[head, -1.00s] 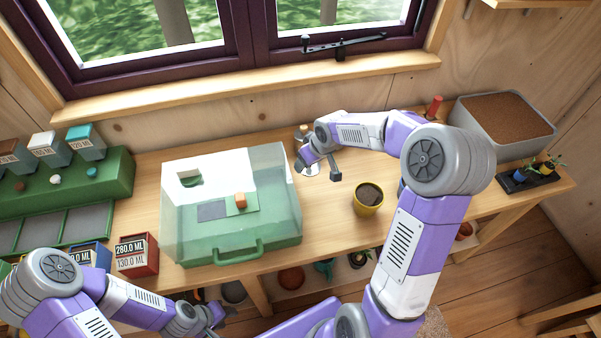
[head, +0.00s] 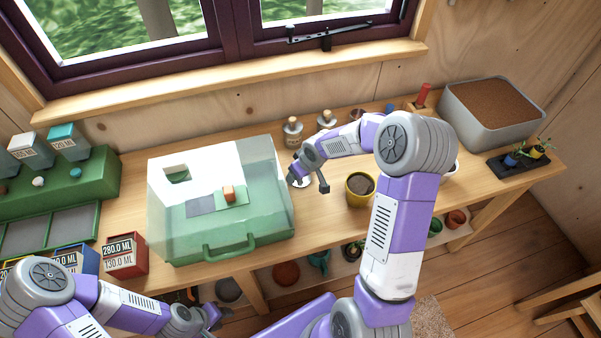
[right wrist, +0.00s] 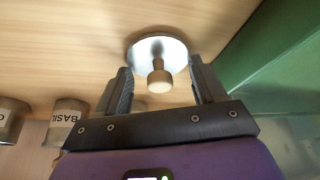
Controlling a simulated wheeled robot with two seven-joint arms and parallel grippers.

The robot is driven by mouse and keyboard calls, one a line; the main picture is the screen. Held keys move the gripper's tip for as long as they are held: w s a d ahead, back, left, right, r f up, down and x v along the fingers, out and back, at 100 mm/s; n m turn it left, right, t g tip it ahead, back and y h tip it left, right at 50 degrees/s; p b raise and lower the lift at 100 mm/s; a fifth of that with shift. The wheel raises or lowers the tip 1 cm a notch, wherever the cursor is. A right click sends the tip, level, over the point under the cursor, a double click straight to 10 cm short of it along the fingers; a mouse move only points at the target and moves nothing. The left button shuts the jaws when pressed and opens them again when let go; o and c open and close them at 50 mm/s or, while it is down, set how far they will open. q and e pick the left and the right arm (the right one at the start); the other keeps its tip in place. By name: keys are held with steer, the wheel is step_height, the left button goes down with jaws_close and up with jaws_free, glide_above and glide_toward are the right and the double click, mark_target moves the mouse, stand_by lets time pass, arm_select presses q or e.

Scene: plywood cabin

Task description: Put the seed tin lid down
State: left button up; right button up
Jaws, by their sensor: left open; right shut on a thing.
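The seed tin lid (right wrist: 176,57) is a pale round disc with a knob facing the camera in the right wrist view. In the head view the lid (head: 301,183) shows as a small pale disc by the right side of the clear-topped green case. My right gripper (head: 309,184) is shut on the lid, with its fingers on either side. It is low over the bench; I cannot tell whether the lid touches the wood. My left gripper (head: 212,318) is open and empty, low at the front edge of the bench.
The green case (head: 255,245) stands close left of the lid. Tins with knobbed lids (head: 292,133) stand behind; one tin (right wrist: 68,118) reads BASIL. A yellow pot (head: 360,190) of soil is to the right. Bare bench lies between pot and case.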

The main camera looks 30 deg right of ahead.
steer(key=shift+f, duration=0.2)
steer(key=o, duration=1)
steer(key=shift+r, duration=0.1)
steer(key=shift+r, duration=0.2)
steer(key=p+v, duration=0.3)
steer(key=v, duration=0.9)
steer(key=shift+w, duration=0.1)
